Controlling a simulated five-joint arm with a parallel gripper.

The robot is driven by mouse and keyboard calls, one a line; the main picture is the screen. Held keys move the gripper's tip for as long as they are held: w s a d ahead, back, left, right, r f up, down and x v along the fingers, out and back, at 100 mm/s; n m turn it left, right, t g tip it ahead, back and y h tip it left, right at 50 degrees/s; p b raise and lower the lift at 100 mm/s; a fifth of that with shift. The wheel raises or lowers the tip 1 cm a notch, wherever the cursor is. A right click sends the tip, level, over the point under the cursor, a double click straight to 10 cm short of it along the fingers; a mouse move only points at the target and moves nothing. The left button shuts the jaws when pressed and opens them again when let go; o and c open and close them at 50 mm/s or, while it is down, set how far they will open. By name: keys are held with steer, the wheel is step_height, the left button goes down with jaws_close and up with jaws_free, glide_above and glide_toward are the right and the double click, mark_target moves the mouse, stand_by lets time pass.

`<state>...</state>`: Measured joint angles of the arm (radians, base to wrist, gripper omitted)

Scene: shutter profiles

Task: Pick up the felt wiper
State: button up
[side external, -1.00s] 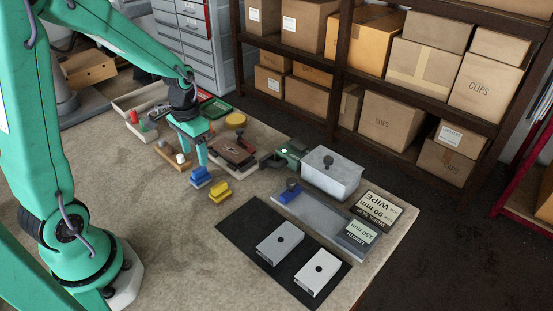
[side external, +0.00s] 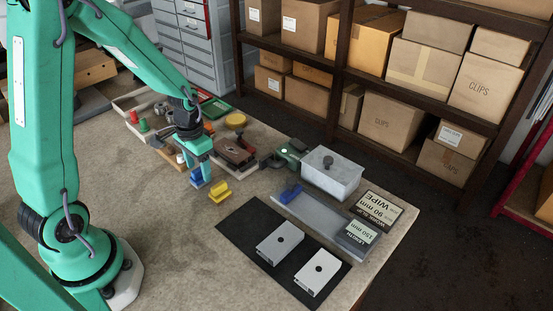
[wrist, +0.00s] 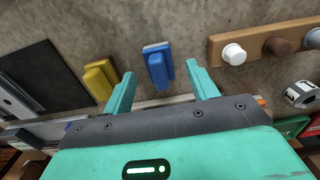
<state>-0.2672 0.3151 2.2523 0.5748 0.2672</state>
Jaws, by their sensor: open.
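A blue block with a pale felt-like strip (wrist: 158,68) lies on the bench, between and just beyond my fingertips in the wrist view. In the side view this blue block (side external: 197,183) is partly hidden by my gripper (side external: 198,165). A similar yellow block (wrist: 101,80) lies just left of it, and it also shows in the side view (side external: 219,193). I cannot tell for sure which of the two is the felt wiper. My gripper (wrist: 160,82) is open and empty, with its fingers on either side of the blue block and pointing down toward the bench.
A wooden rack with knobs (wrist: 275,46) lies to the right in the wrist view. In the side view, a dark mat (side external: 240,222) with two grey pieces, a grey lidded box (side external: 333,180) and a label reading WIPE 90 mm (side external: 374,210) stand right. The near bench is clear.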

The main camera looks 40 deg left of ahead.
mark_target(200, 176)
steer(key=shift+f, duration=1.3)
steer(key=c, duration=1.1)
